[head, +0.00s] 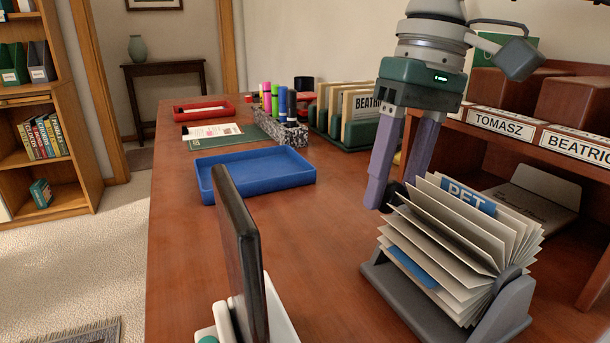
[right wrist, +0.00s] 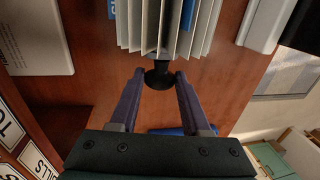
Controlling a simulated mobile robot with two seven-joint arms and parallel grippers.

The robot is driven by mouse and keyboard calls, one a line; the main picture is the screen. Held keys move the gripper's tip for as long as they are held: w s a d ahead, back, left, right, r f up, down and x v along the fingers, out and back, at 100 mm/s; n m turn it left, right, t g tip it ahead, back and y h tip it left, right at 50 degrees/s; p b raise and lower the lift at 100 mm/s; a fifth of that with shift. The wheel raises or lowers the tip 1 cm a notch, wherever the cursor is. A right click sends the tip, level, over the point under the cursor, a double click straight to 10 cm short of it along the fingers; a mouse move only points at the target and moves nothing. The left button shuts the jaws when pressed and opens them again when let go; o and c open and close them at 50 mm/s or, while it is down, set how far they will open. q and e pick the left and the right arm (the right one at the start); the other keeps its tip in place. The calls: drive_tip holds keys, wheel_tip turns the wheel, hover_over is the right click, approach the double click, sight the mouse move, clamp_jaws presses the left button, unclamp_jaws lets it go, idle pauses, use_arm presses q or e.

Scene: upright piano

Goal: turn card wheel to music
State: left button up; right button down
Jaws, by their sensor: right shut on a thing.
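The card wheel (head: 455,240) stands on the desk at the lower right of the head view, its pale cards fanned out on a grey base (head: 415,305). A blue label reading "PET" (head: 468,196) shows on an upper card, and another blue card (head: 412,268) shows lower down, its text not readable. I see no readable "music" label. My right gripper (head: 392,194) reaches down from above at the wheel's far side. In the right wrist view its fingers (right wrist: 158,76) are closed on the wheel's black knob (right wrist: 159,79). My left gripper is out of view.
A dark upright screen (head: 236,258) stands in the front. A blue tray (head: 262,172), a pen holder (head: 285,130) and a file rack (head: 345,115) stand further back. A wooden shelf unit with name labels (head: 502,123) is at right. The desk's left middle is clear.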

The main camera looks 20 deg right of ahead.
drive_tip(key=shift+c, duration=1.9)
unclamp_jaws()
drive_tip(key=shift+r, duration=0.1)
wheel_tip(320, 180, up, 10)
drive_tip(key=d+p, duration=0.1)
drive_tip(key=p, duration=0.1)
drive_tip(key=shift+d, duration=0.3)
drive_tip(key=shift+f, duration=0.2)
